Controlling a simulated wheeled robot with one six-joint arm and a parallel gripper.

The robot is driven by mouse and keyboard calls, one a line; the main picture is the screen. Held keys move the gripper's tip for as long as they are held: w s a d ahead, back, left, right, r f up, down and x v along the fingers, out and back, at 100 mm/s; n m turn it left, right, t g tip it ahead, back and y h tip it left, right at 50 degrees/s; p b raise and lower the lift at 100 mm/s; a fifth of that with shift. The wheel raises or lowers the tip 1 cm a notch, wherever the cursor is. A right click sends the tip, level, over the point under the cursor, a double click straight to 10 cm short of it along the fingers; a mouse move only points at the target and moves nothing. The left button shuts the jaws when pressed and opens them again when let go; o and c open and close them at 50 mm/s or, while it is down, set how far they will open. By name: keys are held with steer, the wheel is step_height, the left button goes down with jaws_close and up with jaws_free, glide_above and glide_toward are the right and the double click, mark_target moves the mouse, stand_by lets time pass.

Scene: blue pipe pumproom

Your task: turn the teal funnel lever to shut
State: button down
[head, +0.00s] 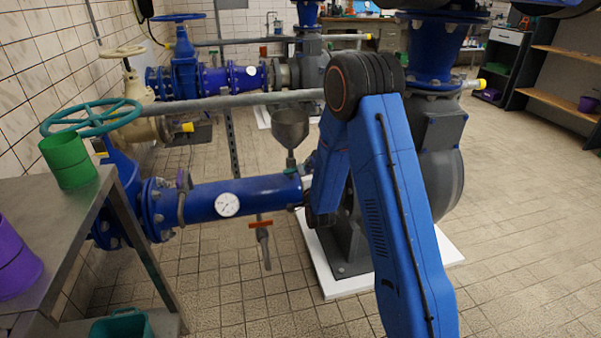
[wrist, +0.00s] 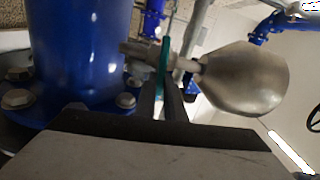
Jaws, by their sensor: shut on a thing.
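The teal funnel lever (wrist: 165,54) is a thin teal bar that stands upright in the wrist view, beside the valve under the funnel. My gripper (wrist: 162,88) is shut on it, with a dark finger on each side. The grey metal funnel (wrist: 245,80) lies to the right of the lever in the wrist view. In the head view the funnel (head: 291,126) stands above the blue pipe, and a small teal bit of the lever (head: 291,170) shows below it. My arm hides most of my gripper there.
A large blue pipe (wrist: 80,50) with a bolted flange is close at left in the wrist view. In the head view, a blue pipe (head: 240,198) with a gauge and an orange-red lever (head: 261,223) sit below. A metal table (head: 75,215) with cups is at left. Tiled floor is free at right.

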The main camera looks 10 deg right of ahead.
steer(key=shift+f+m, duration=0.25)
steer(key=shift+m, duration=0.55)
steer(key=c, duration=1.8)
jaws_free()
steer(key=shift+c, duration=0.2)
steer(key=shift+s, duration=0.1)
